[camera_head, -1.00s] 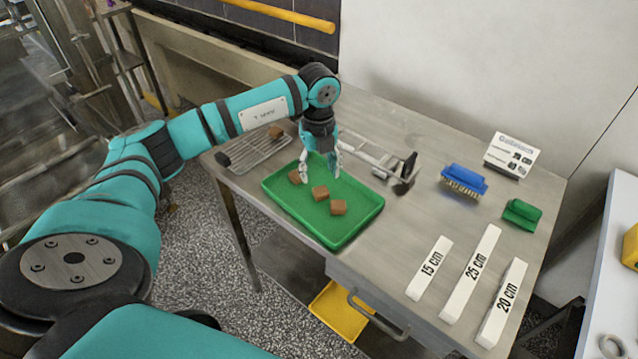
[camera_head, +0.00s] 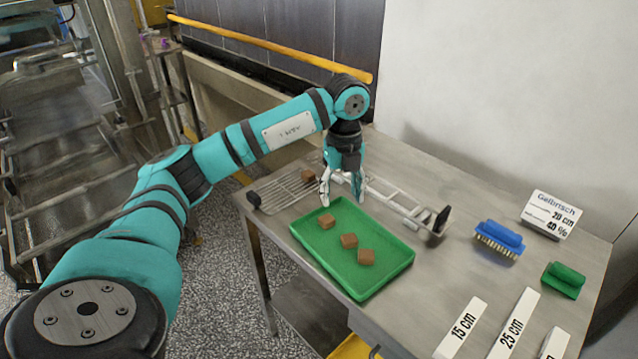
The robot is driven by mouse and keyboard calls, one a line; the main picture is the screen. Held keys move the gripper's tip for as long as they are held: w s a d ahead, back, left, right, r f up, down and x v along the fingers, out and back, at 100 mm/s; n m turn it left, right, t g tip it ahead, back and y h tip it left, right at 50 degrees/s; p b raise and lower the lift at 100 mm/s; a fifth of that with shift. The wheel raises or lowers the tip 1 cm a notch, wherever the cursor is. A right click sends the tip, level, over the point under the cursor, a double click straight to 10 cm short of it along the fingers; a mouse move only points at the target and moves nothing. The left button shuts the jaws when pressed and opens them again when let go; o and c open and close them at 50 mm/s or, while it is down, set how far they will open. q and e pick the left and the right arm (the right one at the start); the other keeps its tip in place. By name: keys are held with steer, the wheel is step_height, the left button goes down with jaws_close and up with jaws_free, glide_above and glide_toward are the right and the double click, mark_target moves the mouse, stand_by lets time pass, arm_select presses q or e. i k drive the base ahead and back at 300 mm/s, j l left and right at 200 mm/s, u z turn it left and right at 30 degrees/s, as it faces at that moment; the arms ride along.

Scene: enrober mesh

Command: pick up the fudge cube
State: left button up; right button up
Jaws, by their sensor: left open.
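Several brown fudge cubes are in view. Three lie in the green tray (camera_head: 385,283): one at the left (camera_head: 326,221), one in the middle (camera_head: 349,240) and one at the right (camera_head: 366,257). Another fudge cube (camera_head: 308,175) sits on the wire rack (camera_head: 283,191) behind the tray. My left gripper (camera_head: 341,200) points down, open and empty, above the tray's far edge. Its fingers are apart from all the cubes, with the rack cube to their left. My right gripper is not in view.
A metal frame with a black end (camera_head: 405,208) lies behind the tray. A blue brush (camera_head: 498,240), a green brush (camera_head: 563,280), a sign (camera_head: 550,214) and white length strips (camera_head: 462,328) are on the table's right. Bare steel lies between them and the tray.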

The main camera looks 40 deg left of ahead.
mark_target(308, 175)
steer(key=u, duration=1.3)
